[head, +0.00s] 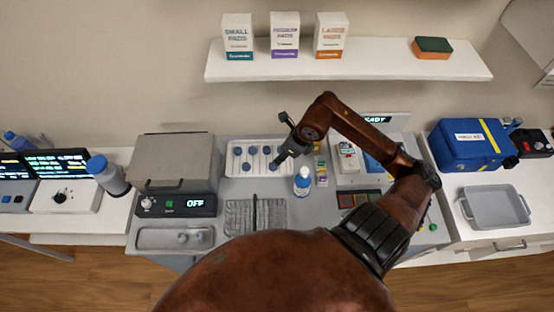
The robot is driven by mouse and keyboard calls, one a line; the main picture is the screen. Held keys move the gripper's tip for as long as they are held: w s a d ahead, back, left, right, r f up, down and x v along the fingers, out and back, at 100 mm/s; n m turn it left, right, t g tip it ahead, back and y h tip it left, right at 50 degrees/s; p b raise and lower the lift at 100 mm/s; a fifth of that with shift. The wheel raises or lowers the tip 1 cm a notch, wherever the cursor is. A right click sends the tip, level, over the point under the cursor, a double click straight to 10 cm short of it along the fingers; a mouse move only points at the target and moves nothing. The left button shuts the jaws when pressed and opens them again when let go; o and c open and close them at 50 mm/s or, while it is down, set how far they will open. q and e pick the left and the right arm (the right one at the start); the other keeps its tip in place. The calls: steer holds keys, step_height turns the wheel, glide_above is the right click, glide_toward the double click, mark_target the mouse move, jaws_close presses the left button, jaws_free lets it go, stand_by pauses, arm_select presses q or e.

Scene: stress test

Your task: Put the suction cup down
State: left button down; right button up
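A white tray (233,172) in the middle of the workbench holds several small blue-topped pieces (246,167). They may be the suction cups, but they are too small to be sure. My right arm comes in from the lower right and bends over the bench. My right gripper (283,140) is at the right side of the tray, with its dark lower part over the tray's right edge. Its fingers are small and partly hidden, so I cannot tell whether it holds anything. My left gripper is not in view.
A white bottle with a blue label (302,182) stands just below the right gripper. A grey lidded device (172,160) reading OFF is left of the tray. A grey ribbed mat (240,217) lies in front. A blue box (468,146) and an empty grey tray (493,208) are right.

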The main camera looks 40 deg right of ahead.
steer(key=shift+v, duration=1.4)
